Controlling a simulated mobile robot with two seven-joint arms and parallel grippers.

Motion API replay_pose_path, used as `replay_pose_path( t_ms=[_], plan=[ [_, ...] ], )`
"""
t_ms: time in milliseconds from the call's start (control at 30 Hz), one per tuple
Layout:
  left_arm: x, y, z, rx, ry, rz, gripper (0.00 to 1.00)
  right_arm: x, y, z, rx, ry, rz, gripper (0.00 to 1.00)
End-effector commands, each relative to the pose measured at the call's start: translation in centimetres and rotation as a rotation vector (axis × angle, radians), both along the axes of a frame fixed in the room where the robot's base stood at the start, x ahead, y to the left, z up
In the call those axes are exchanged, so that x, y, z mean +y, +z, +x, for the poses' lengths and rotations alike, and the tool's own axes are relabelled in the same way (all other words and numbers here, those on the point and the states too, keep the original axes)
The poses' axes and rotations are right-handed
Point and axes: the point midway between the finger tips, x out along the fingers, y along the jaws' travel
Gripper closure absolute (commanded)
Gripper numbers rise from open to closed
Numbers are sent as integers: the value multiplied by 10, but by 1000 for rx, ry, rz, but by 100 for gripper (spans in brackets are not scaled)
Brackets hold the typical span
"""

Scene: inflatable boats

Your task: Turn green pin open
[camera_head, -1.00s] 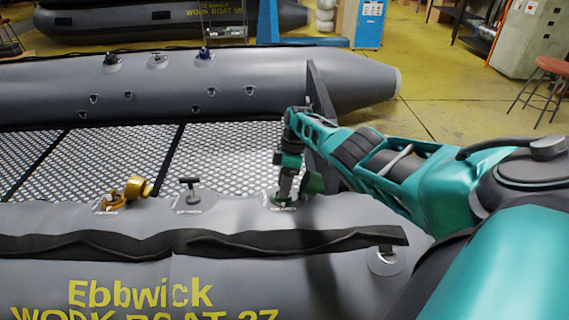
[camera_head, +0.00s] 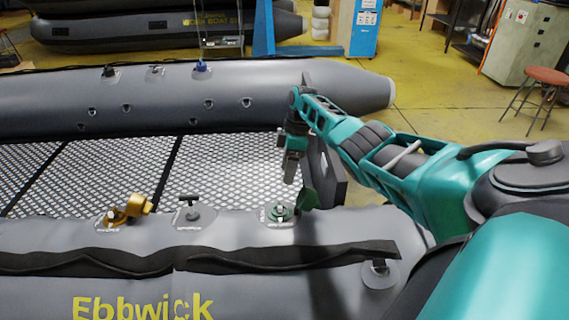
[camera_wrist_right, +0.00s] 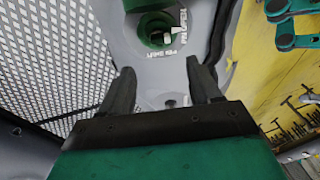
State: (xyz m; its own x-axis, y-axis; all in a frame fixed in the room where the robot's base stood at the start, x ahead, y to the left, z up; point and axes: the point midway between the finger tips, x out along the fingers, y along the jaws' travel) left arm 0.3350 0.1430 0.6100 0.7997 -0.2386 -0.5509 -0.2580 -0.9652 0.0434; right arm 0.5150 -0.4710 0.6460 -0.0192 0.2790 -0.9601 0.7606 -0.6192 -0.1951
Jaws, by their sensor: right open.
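The green valve (camera_head: 280,213) sits on top of the near grey tube, at the right end of a row of fittings. Its green cap (camera_head: 307,199) stands tilted beside it on the right. In the right wrist view the green valve (camera_wrist_right: 156,28) shows at the top, with a round opening and printed lettering around it. My right gripper (camera_head: 290,172) hangs above the valve, apart from it. In the wrist view its two dark fingers (camera_wrist_right: 165,88) are spread with nothing between them. I cannot make out the green pin's position inside the valve. My left gripper is not in view.
A yellow valve with its cap (camera_head: 125,210) and a black T-handle fitting (camera_head: 188,208) stand left on the same tube. The far grey tube (camera_head: 220,95) lies beyond the perforated floor (camera_head: 90,175). A red stool (camera_head: 545,78) stands at the far right.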

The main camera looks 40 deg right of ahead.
Motion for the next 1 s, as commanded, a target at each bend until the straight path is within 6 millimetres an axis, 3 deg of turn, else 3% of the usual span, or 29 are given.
replay_pose_path(
  t_ms=[200, 1000],
  plan=[
    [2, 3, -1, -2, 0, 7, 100, -6, 21, 0, -1, 0, -1, 37],
    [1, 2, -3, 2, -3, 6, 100, -6, 21, 0, 0, 0, 0, 37]
  ],
)
